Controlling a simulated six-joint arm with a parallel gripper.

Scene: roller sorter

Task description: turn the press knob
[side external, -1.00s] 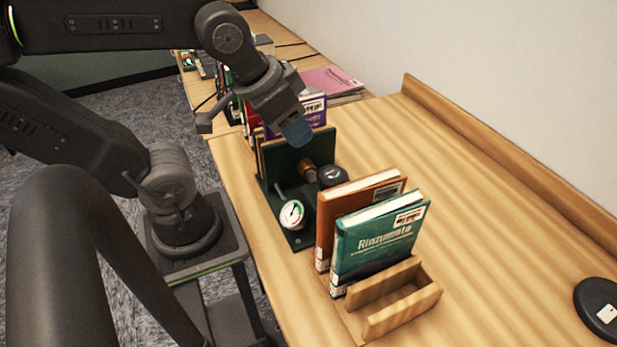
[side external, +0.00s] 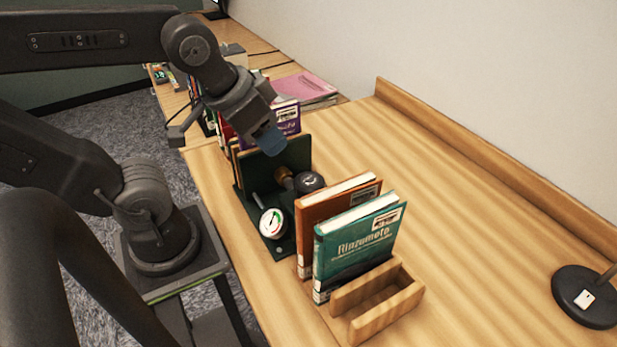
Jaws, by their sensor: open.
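The press knob (side external: 310,182) is a round black knob beside a brass fitting (side external: 285,176) on a dark green press (side external: 291,154). A white dial gauge (side external: 271,222) with green and red marks sits at the press's front. My gripper (side external: 271,142) points down at the press's upper edge, above and left of the knob and apart from it. Its blue-grey fingertip end shows, with nothing seen held in it. The gap between the fingers is hard to see from this side.
An orange book (side external: 335,208) and a teal book (side external: 356,247) stand right of the press, close to the knob. A wooden holder (side external: 385,312) is in front of them. More books (side external: 285,117) are behind. The table (side external: 470,240) is clear to the right, up to a black lamp base (side external: 585,297).

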